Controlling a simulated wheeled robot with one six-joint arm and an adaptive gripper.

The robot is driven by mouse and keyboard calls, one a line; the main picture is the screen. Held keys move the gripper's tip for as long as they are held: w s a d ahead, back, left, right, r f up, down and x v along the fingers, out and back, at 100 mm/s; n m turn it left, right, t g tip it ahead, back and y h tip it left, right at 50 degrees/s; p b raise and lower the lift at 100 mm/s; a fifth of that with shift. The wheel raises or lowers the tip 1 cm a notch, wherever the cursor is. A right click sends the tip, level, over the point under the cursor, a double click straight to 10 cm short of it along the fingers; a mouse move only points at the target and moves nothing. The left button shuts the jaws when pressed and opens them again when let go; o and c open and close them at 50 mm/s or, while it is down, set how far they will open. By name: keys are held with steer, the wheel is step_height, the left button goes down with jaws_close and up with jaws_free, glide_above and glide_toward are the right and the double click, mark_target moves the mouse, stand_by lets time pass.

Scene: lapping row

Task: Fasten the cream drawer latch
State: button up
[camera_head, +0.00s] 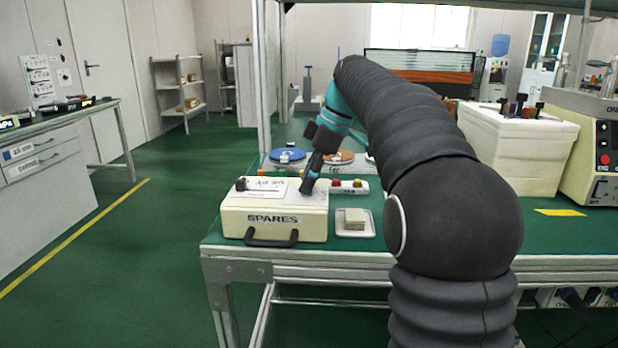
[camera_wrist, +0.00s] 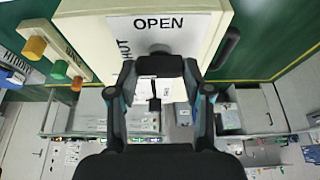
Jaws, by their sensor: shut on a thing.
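The cream drawer unit (camera_head: 300,228) marked SPARES stands on the green bench, with a black pull handle (camera_head: 272,238) on its front. My gripper (camera_head: 308,188) reaches down to the right side of its top. In the wrist view, my gripper (camera_wrist: 160,68) is shut on the black latch knob (camera_wrist: 160,64), which lies between the fingertips. A white label (camera_wrist: 180,35) beside the latch reads OPEN, with SHUT turned sideways at its left. The fingers hide part of the latch, so its exact angle cannot be told.
A small tray with a stack of pale pieces (camera_head: 355,220) stands right of the unit. A strip with coloured buttons (camera_head: 348,186) and a blue disc (camera_head: 288,155) lie behind it. A white foam crate (camera_head: 515,150) is farther right.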

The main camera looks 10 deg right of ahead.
steer(key=o, duration=1.2)
steer(key=shift+c, duration=0.2)
steer(key=shift+r, duration=0.1)
steer(key=v, duration=1.1)
steer(key=shift+r, duration=0.4)
steer(key=shift+d, duration=0.1)
steer(key=s+a+f+m+t+h, duration=0.1)
steer(key=s+a+f+m, duration=0.1)
steer(key=s+f+m, duration=0.35)
steer(key=s+a+f+m+t+h, duration=0.1)
steer(key=s+a+f+m, duration=0.15)
steer(key=s, duration=0.55)
steer(key=s+f+m+t+h, duration=0.2)
steer(key=s+f+m, duration=0.4)
steer(key=s+f, duration=0.9)
step_height(320, 180, down, 4)
steer(key=shift+s+a+r+m, duration=0.15)
steer(key=shift+s+m, duration=0.1)
steer(key=shift+m, duration=0.05)
